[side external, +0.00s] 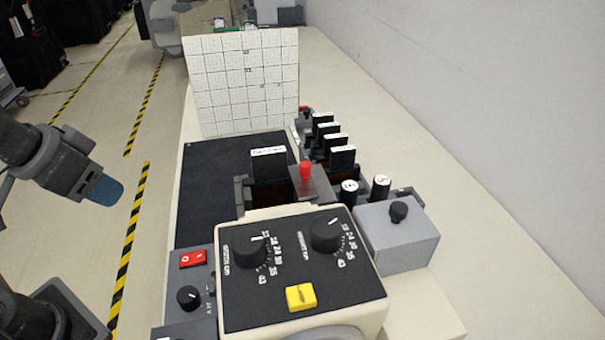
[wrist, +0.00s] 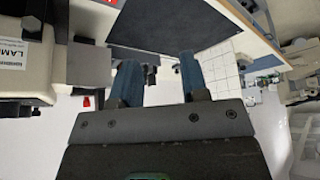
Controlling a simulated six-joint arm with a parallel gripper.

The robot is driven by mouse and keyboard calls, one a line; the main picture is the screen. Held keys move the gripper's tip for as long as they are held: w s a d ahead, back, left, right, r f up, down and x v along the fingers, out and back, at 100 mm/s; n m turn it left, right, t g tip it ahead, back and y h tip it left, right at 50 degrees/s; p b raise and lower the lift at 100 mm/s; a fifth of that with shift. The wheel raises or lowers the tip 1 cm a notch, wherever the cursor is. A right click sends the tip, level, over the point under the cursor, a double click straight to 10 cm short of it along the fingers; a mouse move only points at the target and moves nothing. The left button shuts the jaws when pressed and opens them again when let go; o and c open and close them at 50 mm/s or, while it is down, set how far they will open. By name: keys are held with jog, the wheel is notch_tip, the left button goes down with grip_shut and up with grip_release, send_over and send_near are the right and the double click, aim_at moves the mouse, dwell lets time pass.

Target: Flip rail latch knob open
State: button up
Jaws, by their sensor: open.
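A red knob (side external: 306,172) stands upright on a grey metal bracket (side external: 313,186) at the rail behind the dial panel. A second small red piece (side external: 306,110) shows at the rail's far end; I cannot tell for certain which is the latch knob. My gripper (side external: 105,190) is at the left in the side view, over the floor, well apart from both. In the wrist view its two blue fingers (wrist: 159,80) are spread with nothing between them. A small red piece (wrist: 87,102) shows left of the fingers there.
A dial panel (side external: 290,270) with a yellow switch (side external: 301,297) stands in front. A grey box with a black knob (side external: 398,212) is at right. Several black blocks (side external: 330,140) line the rail. A gridded white board (side external: 243,80) stands behind the dark mat (side external: 215,190).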

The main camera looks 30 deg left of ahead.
jog(key=shift+w+d+r+n, duration=0.1)
jog(key=shift+d+r+n, duration=0.1)
jog(key=shift+n, duration=0.2)
jog(key=c, duration=0.3)
jog(key=w+d+r+n+h, duration=0.1)
jog(key=d+n, duration=0.1)
jog(key=n, duration=0.1)
jog(key=w+d+r+n+h, duration=0.1)
jog(key=n, duration=0.3)
jog(key=w+d+r+n+h, duration=0.1)
jog(key=d+n, duration=0.1)
jog(key=n, duration=0.1)
jog(key=shift+w+d+r+n+t, duration=0.15)
jog(key=shift+w+d+n+t, duration=0.15)
jog(key=shift+w+n, duration=0.1)
grip_shut()
jog(key=w+d+r+n+h, duration=0.3)
jog(key=d+n, duration=0.3)
jog(key=n, duration=0.9)
jog(key=shift+w+d+r+h, duration=0.3)
jog(key=shift+w+r, duration=0.35)
jog(key=shift+r, duration=0.2)
